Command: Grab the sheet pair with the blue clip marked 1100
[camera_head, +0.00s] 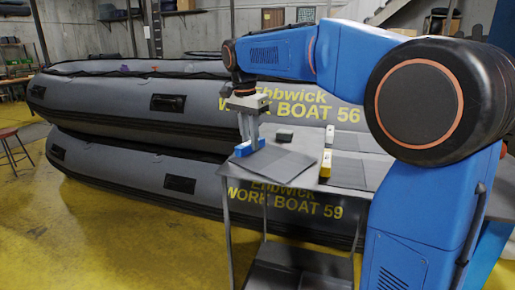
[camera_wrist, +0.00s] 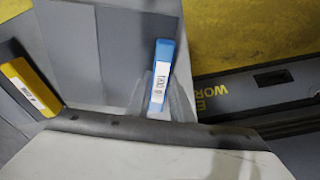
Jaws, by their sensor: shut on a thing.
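The blue clip (camera_head: 248,149) sits at the left edge of a dark grey sheet pair (camera_head: 277,164) on the table's left side. In the wrist view the blue clip (camera_wrist: 161,72) carries a white label that reads 1100 sideways, and the grey sheet (camera_wrist: 118,50) spreads left from it. My gripper (camera_head: 249,138) points down from above and is shut on the blue clip. In the wrist view its fingers (camera_wrist: 160,100) stand on both sides of the clip. I cannot tell whether the sheets still touch the table.
A white-labelled clip (camera_head: 330,135) and a small black block (camera_head: 284,134) lie behind. Stacked grey inflatable boats (camera_head: 130,105) stand behind the table (camera_head: 305,184).

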